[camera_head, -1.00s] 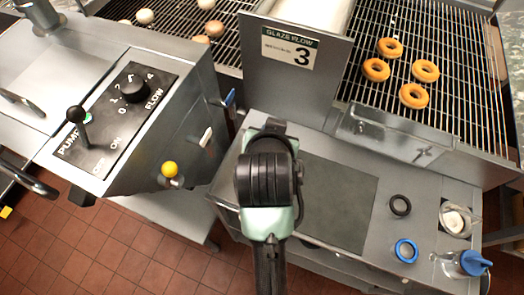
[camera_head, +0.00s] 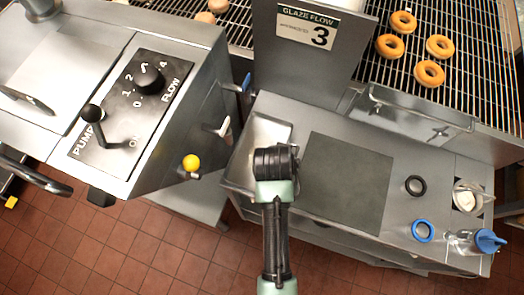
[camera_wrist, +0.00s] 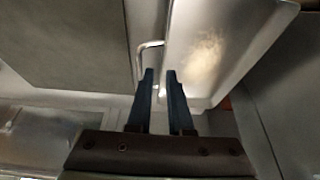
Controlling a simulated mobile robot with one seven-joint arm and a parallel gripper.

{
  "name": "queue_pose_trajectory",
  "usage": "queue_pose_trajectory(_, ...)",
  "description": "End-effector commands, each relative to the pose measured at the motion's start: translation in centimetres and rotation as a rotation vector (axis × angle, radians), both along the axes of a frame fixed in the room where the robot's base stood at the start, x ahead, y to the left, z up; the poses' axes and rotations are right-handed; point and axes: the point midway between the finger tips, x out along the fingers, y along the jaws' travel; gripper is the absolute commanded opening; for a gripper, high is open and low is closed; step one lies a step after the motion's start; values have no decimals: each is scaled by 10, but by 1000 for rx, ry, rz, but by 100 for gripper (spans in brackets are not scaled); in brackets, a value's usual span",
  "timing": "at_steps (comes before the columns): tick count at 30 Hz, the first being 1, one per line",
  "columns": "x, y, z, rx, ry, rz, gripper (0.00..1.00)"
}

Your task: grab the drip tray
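A shallow metal tray (camera_head: 268,130), which looks like the drip tray, sits at the left end of the steel table, partly hidden by my arm. In the wrist view the tray (camera_wrist: 215,45) has a pale stained floor and a thin wire handle (camera_wrist: 148,46) on its left side. My gripper (camera_wrist: 160,74) has its two dark fingers apart with a narrow gap. The fingertips are over the tray's near edge by the handle; I cannot tell whether they touch it. In the head view my wrist (camera_head: 275,165) hides the fingers.
A dark mat (camera_head: 345,185) lies right of the tray. A black ring (camera_head: 415,185), a blue ring (camera_head: 423,231), a cup (camera_head: 468,197) and a blue-capped bottle (camera_head: 475,241) stand further right. A control box (camera_head: 130,110) with a yellow knob (camera_head: 191,162) is left; the flow panel (camera_head: 310,50) rises behind.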

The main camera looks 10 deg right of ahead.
Motion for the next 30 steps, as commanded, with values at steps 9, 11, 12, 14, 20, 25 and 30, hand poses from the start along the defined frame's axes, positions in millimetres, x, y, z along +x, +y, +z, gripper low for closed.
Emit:
queue_pose_trajectory(9,15,-8,-33,0,0,0,19)
queue_pose_trajectory(11,16,-8,-36,0,0,0,19)
queue_pose_trajectory(12,16,-8,-37,0,-1,0,19)
queue_pose_trajectory(14,16,-8,-37,0,-1,0,19)
queue_pose_trajectory(20,16,-8,-37,0,-1,0,8)
queue_pose_trajectory(25,16,-8,-37,0,-1,0,0)
queue_pose_trajectory(30,16,-8,-36,0,-1,0,0)
